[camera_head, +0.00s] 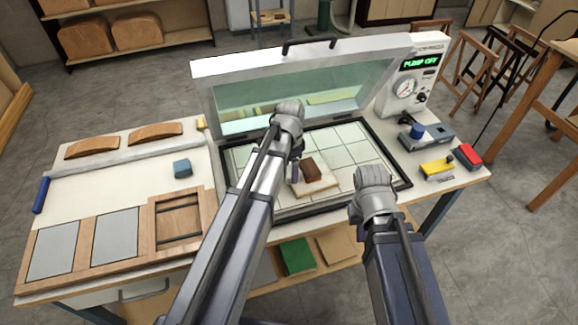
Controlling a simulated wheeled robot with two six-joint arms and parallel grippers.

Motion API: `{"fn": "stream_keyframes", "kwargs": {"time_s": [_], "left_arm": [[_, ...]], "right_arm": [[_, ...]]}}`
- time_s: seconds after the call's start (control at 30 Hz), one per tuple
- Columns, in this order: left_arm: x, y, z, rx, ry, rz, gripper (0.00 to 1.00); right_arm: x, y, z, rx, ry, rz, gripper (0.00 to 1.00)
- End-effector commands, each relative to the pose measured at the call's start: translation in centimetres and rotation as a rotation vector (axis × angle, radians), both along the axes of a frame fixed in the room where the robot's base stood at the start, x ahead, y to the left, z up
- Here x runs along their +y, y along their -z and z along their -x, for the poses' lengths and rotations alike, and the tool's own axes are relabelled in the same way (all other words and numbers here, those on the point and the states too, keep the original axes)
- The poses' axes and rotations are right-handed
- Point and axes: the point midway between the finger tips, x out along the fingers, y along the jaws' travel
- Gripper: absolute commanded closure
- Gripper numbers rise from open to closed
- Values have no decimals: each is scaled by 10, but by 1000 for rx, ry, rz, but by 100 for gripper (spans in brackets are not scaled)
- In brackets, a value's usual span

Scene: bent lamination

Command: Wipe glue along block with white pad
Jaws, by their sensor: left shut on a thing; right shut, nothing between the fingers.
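I cannot tell whether this slab is the white pad, and no glue can be made out. My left gripper (295,172) points down at the block's left side, over the slab. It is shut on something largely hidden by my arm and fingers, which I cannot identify. My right gripper (372,182) is at the bed's front right edge, apart from the block. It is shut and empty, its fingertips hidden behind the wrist.
The press's glass lid (300,90) stands raised behind the bed. A control box (404,85) reads "PUMP OFF". A blue block (182,168) lies on the left worktop. Yellow (436,169) and red (467,155) items lie at the right. The bed's back right is clear.

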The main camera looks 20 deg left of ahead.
Motion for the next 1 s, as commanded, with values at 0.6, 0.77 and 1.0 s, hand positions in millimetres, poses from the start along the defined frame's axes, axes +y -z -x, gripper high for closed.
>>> {"fn": "stream_keyframes", "kwargs": {"time_s": [0.6, 0.77, 1.0], "left_arm": [[-10, 1, 14, 1, 1, 1, 68], [-11, 1, 14, 2, 1, 2, 68], [-15, 1, 20, 3, 1, 2, 68]], "right_arm": [[0, 1, 0, 0, 0, 0, 100], [0, 1, 0, 0, 0, 0, 100], [0, 1, 0, 0, 0, 0, 100]]}}
